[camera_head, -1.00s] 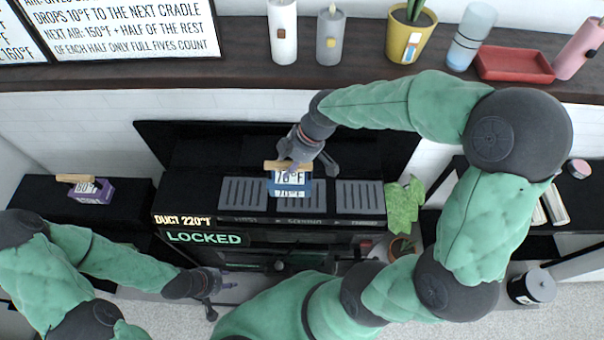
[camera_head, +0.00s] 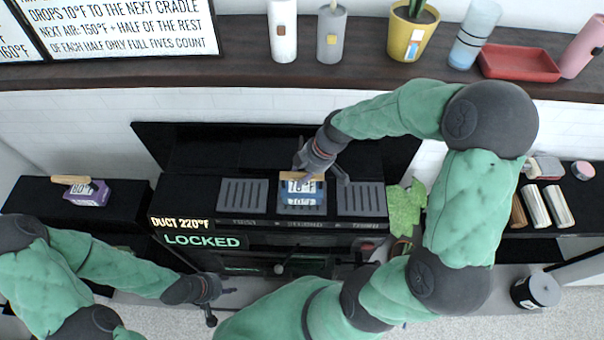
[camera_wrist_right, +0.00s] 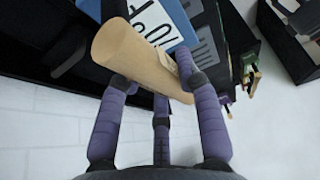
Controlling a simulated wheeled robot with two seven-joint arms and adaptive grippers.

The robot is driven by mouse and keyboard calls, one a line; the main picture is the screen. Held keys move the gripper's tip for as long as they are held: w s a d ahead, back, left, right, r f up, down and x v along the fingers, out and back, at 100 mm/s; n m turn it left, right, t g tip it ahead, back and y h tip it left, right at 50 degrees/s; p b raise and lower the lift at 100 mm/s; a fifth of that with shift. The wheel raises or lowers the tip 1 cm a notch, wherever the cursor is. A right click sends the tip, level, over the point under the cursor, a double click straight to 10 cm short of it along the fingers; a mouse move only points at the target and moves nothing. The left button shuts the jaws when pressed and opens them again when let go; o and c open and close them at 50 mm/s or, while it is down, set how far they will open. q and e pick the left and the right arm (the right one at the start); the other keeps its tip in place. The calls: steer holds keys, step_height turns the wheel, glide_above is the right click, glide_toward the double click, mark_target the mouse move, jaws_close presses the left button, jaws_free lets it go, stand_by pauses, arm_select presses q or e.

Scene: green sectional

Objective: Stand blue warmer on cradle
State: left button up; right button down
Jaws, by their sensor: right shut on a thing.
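The blue warmer (camera_head: 302,198) has a white 70°F label and a tan handle (camera_head: 301,176). It is upright at the middle of three grey slatted cradles, covering most of the middle cradle; I cannot tell whether it touches it. My right gripper (camera_head: 320,172) is shut on the tan handle, and the right wrist view shows its fingers (camera_wrist_right: 160,95) around the handle (camera_wrist_right: 140,62), with the blue body (camera_wrist_right: 185,30) beyond. The left cradle (camera_head: 243,195) and right cradle (camera_head: 361,198) are bare. My left gripper (camera_head: 222,302) is empty, low at the left, its fingers apart.
A purple 80°F warmer (camera_head: 88,194) stands on the black side counter at left. The unit's front shows "DUCT 220°F" and a LOCKED sign (camera_head: 204,240). A shelf (camera_head: 250,73) with bottles and a red tray (camera_head: 518,64) runs behind.

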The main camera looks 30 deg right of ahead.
steer(key=shift+r, duration=0.1)
steer(key=c, duration=0.9)
jaws_free()
steer(key=shift+o, duration=0.2)
steer(key=shift+d+r, duration=0.1)
steer(key=shift+r, duration=0.2)
steer(key=p+v, duration=0.2)
steer(key=v, duration=0.9)
steer(key=shift+s+r, duration=0.15)
steer(key=shift+r, duration=0.05)
